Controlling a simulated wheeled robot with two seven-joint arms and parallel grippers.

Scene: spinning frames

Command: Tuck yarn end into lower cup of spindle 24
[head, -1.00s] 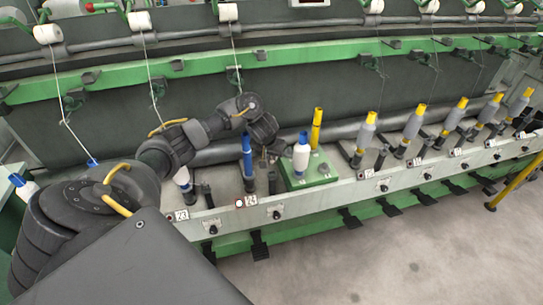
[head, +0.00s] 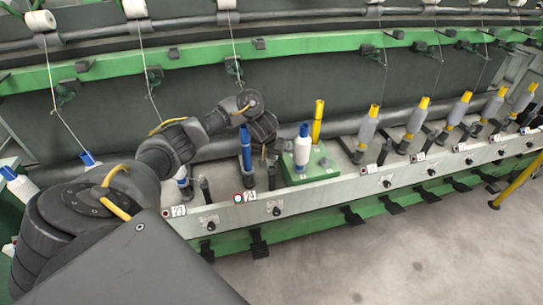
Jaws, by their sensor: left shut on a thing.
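Spindle 24 (head: 246,150) carries a bare blue tube and stands behind the rail plate marked 24 (head: 250,196), which has a red-ringed tag beside it. Its lower cup is too small to make out at the tube's foot. My left gripper (head: 270,154) is just right of the tube, pointing down and shut, with its fingertips small and dark against the machine. The yarn end in it is too thin to see. A yarn strand (head: 234,45) runs down from the roller above to the guide behind my arm. My right gripper is not in view.
A green box (head: 318,166) right of spindle 24 holds a white-wound blue bobbin (head: 302,146) and a yellow tube (head: 318,120). Spindle 23 (head: 183,180) stands left, partly behind my arm. Full grey bobbins on yellow tubes line the right. The floor in front is clear.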

